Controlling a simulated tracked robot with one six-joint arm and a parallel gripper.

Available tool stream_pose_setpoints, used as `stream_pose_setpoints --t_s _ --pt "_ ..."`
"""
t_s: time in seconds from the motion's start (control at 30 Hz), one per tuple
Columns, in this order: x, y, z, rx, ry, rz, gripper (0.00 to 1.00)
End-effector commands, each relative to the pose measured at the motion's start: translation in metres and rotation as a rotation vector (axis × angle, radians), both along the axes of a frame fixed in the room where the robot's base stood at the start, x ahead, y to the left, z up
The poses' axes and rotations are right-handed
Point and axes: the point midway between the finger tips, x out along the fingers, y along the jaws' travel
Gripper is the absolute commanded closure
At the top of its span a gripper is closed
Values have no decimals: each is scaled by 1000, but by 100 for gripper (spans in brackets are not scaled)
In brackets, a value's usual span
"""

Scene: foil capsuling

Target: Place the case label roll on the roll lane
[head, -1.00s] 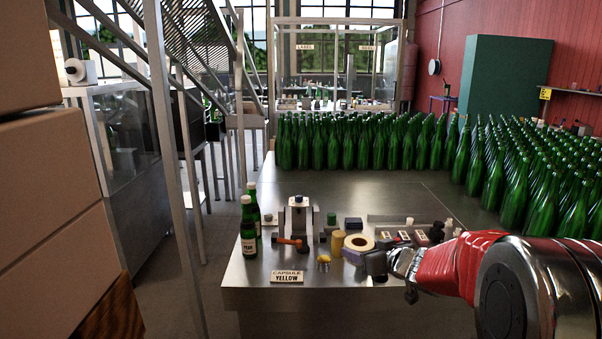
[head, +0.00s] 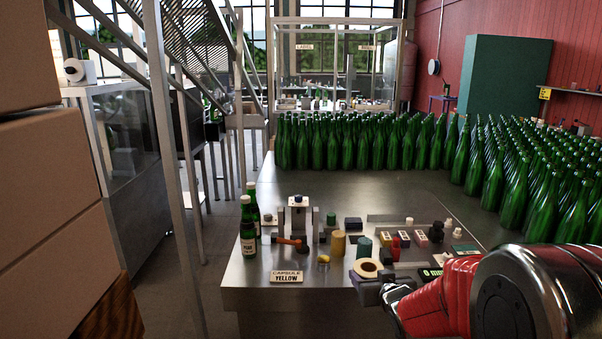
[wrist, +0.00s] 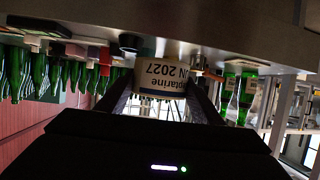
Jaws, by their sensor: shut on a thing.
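The case label roll (head: 367,267) is a pale ring with a dark hole, seen over the front part of the steel table. My gripper (head: 368,286) is shut on it from the front right, with dark fingers around its side. In the wrist view the roll (wrist: 160,80) sits between the two fingers, with upside-down print ending in "2027". Whether the roll touches the table is hard to tell. I cannot pick out the roll lane for certain; a flat grey strip (head: 388,218) lies farther back on the table.
Small items crowd the table around the roll: a yellow cylinder (head: 338,243), a green cylinder (head: 363,246) and red and dark pieces (head: 400,240). Many green bottles (head: 360,142) fill the back and right.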

Motion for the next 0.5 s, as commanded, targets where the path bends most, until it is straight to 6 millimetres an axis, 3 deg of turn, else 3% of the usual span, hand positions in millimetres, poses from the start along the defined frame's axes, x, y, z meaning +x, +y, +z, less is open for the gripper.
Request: stream_pose_setpoints --t_s 0.37,0.5 --pt "-35 4 -32 1 1 -115 70" --pt "-47 16 -40 -1 1 -122 70"
